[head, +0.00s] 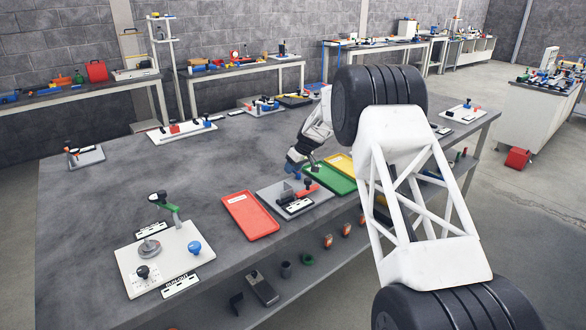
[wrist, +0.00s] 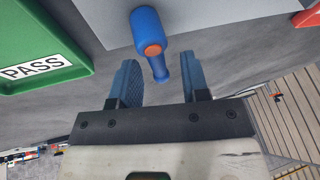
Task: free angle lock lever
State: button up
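In the wrist view a blue lever (wrist: 148,25) with an orange pivot cap points down from a light grey plate, its narrow end between my fingertips. It appears to be the angle lock lever, though no label on it is readable. My gripper (wrist: 158,82) is open, one blue finger on each side, with a visible gap to the lever on both sides. In the head view my gripper (head: 298,167) is low over the grey fixture plate (head: 268,193) near the bench's front edge. The lever is not clearly distinguishable there.
A green tray (wrist: 40,70) labelled PASS lies left in the wrist view, and a red tray (wrist: 295,72) lies right. In the head view a red tray (head: 250,215) and green tray (head: 322,182) flank the fixture. A white plate (head: 150,252) with knobs stands front left.

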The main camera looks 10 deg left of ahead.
jog(key=v, duration=0.7)
jog(key=shift+r, duration=0.4)
jog(key=shift+d, duration=0.15)
dwell(0.6)
jog(key=s+d+r+m+h, duration=0.1)
jog(key=s+d+r+m, duration=0.1)
jog(key=s+d+r, duration=0.7)
jog(key=s+d+r+m+h, duration=0.15)
jog(key=s+r, duration=0.35)
jog(key=s, duration=0.8)
jog(key=s+d+r+m, duration=0.2)
jog(key=s+d+r, duration=0.5)
jog(key=s, duration=0.3)
jog(key=s+d+f+m+h, duration=0.1)
jog(key=s+d+f, duration=0.1)
jog(key=s, duration=1.1)
jog(key=s+d+f+m+t, duration=0.1)
jog(key=s+d, duration=0.4)
jog(key=s, duration=0.9)
jog(key=s+d+f+m+h, duration=0.1)
jog(key=s+d+f+m, duration=0.1)
jog(key=s, duration=1.1)
jog(key=shift+s+d+f+m+t+h, duration=0.35)
jog(key=shift+d+m, duration=0.2)
jog(key=shift+d, duration=0.1)
